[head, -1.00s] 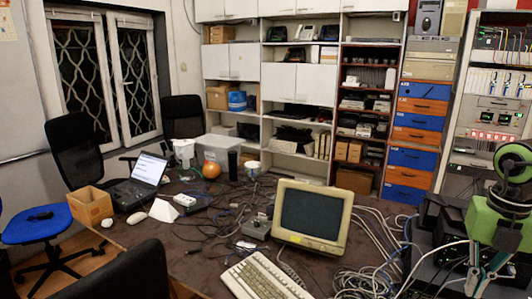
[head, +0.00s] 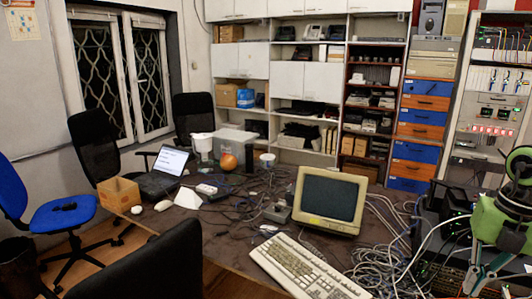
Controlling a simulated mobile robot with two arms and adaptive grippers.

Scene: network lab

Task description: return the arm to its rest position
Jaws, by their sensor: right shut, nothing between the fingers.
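My right arm, green and black, comes in at the right edge of the head view. Its gripper (head: 484,282) is low in the lower right corner, pointing down, shut and empty. It is in front of the dark network equipment (head: 430,232) with small green lights, and loose cables show around it. I cannot tell whether the fingers touch anything there. My left gripper is not in view.
A brown table (head: 225,240) holds a beige monitor (head: 329,200), a keyboard (head: 300,268), a laptop (head: 170,162), an open cardboard box (head: 118,194) and many tangled cables. A black chair (head: 150,268) stands at the near edge, a blue chair (head: 62,212) at left.

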